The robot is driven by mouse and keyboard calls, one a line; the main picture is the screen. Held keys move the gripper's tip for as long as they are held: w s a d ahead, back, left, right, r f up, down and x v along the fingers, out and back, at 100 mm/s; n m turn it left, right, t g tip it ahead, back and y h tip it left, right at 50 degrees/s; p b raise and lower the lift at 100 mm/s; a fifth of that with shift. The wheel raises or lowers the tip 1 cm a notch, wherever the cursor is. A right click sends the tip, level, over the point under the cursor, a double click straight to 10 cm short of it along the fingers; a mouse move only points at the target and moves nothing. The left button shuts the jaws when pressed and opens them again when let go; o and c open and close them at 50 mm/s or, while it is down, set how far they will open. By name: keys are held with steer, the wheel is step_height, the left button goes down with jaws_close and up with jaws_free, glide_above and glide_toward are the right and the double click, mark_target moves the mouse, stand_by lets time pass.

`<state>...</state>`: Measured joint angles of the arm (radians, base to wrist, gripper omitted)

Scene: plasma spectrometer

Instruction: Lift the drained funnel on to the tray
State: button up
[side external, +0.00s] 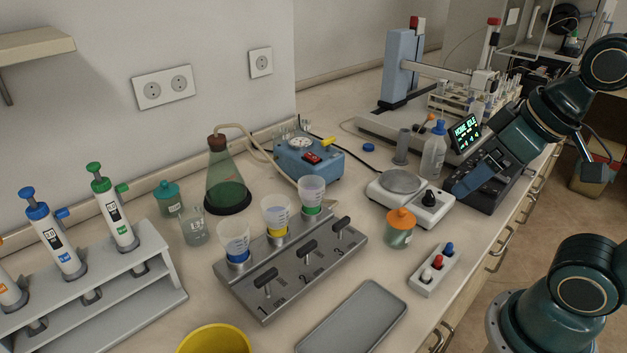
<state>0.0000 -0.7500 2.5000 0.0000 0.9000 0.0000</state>
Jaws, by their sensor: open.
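Three clear funnels stand upright in a grey manifold (262,308) with numbered stations. The funnel with the blue collar (234,236) is at 1, the yellow-collared funnel (275,209) at 2 and the green-collared funnel (311,188) at 3. I cannot tell from their contents which is drained. A black valve handle stands in front of each funnel. The grey tray (352,318) lies empty at the front edge of the bench. My gripper (470,186) is open and empty at the right, over the black instrument, well away from the funnels and tray. Its fingertips are hard to make out.
A green flask (228,180) and blue pump (308,158) stand behind the manifold.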

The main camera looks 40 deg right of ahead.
steer(key=w+a+r+n+g+y, duration=0.1)
steer(key=w+a+r+n, duration=0.15)
steer(key=w, duration=0.25)
steer(key=w+a+r+n+g, duration=0.1)
steer(key=w+a+r+n, duration=0.1)
steer(key=w+n, duration=0.15)
steer(key=n+g, duration=0.4)
steer(key=n, duration=0.8)
glide_above(236, 243)
steer(key=w+d, duration=0.3)
step_height(236, 243, down, 7)
steer(key=shift+s+a+r, duration=0.15)
steer(key=shift+a+r, duration=0.05)
steer(key=shift+a+f, duration=0.15)
steer(key=shift+f, duration=1.25)
steer(key=shift+a+f, duration=0.2)
steer(key=shift+f, duration=1.25)
steer(key=shift+a+f, duration=0.15)
steer(key=shift+f, duration=1.25)
